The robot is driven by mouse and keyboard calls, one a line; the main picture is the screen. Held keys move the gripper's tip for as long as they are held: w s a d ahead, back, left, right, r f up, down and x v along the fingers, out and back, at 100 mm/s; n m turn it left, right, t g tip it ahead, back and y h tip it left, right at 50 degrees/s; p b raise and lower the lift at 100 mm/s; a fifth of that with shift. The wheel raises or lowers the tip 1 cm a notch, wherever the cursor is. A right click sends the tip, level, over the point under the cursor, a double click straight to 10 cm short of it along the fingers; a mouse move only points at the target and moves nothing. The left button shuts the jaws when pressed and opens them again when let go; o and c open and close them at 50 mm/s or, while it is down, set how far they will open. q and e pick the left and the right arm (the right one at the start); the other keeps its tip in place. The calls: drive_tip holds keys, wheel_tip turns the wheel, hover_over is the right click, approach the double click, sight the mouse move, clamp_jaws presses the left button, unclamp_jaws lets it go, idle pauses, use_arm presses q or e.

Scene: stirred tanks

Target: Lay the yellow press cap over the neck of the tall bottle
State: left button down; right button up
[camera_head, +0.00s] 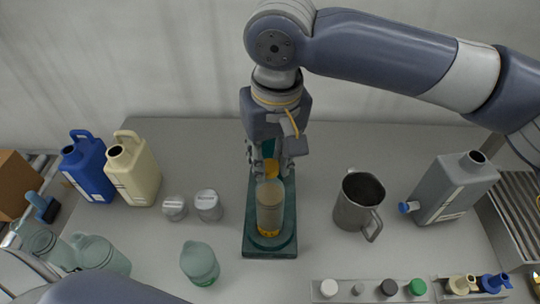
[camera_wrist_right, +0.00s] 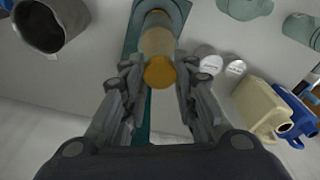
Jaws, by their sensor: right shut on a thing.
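The tall bottle (camera_head: 270,207) is a greyish cylinder with a yellow band at its foot. It stands upright on a dark green stand (camera_head: 270,252), and also shows in the wrist view (camera_wrist_right: 158,40). My right gripper (camera_head: 270,170) is shut on the yellow press cap (camera_head: 271,168), by the bottle's top. In the wrist view the cap (camera_wrist_right: 160,72) is a round orange-yellow disc between the fingers, overlapping the bottle's near end. I cannot tell whether cap and bottle touch; the neck is hidden. My left gripper is out of view.
A metal jug (camera_head: 358,205) and a grey canister (camera_head: 452,190) stand to the right. Blue (camera_head: 88,170) and cream (camera_head: 133,172) jugs and two small lidded jars (camera_head: 208,206) stand left. A green-tinted bottle (camera_head: 199,263) is front left. A cap rack (camera_head: 370,291) lies front right.

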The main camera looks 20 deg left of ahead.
sight(274, 172)
drive_tip(key=shift+f, duration=0.15)
drive_tip(key=shift+f, duration=0.45)
drive_tip(key=o, duration=0.6)
drive_tip(key=shift+o, duration=0.2)
wheel_tip(274, 172, up, 13)
drive_tip(key=d+b, duration=0.1)
drive_tip(key=shift+s, duration=0.45)
